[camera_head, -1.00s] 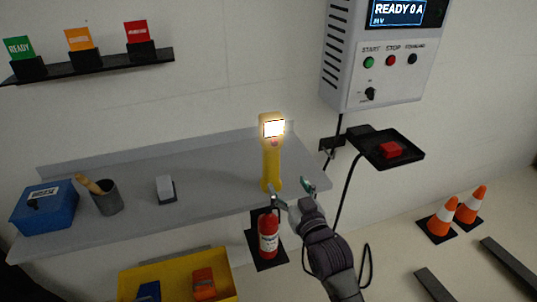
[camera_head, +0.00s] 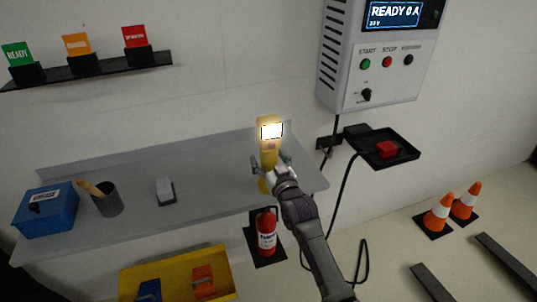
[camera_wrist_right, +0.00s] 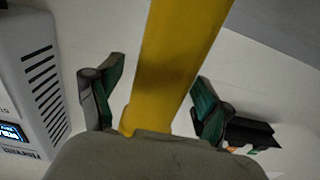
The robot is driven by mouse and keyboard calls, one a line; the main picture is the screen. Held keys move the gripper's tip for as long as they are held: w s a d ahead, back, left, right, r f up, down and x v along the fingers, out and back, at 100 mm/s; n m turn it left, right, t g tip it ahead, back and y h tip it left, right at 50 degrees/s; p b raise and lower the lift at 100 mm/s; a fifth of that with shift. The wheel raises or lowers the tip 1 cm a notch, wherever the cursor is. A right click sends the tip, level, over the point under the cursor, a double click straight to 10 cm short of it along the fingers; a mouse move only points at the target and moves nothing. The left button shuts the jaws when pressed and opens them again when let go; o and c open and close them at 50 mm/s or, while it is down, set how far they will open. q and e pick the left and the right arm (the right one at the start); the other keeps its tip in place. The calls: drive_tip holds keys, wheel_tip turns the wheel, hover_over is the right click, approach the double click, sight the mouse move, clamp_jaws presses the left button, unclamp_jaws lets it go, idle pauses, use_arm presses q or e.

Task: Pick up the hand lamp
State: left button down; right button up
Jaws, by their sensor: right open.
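The yellow hand lamp (camera_head: 269,150) stands upright near the right end of the grey shelf, its square light lit. My right gripper (camera_head: 270,163) is at the lamp's handle, with one finger on each side. In the right wrist view the lamp's yellow handle (camera_wrist_right: 178,60) runs between the open fingers of my right gripper (camera_wrist_right: 155,97), with gaps visible on both sides. The lamp's lower part is partly hidden by the gripper in the head view. My left gripper is not in view.
The grey shelf (camera_head: 215,182) also bears a blue box (camera_head: 47,212), a grey cup (camera_head: 108,201) and a small grey-white block (camera_head: 165,191). A fire extinguisher (camera_head: 266,236) hangs below. A charger box (camera_head: 375,60) and black tray (camera_head: 405,152) are to the right.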

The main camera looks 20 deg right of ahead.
clamp_jaws()
drive_tip(key=shift+r, duration=0.1)
idle(0.3)
drive_tip(key=shift+r, duration=0.15)
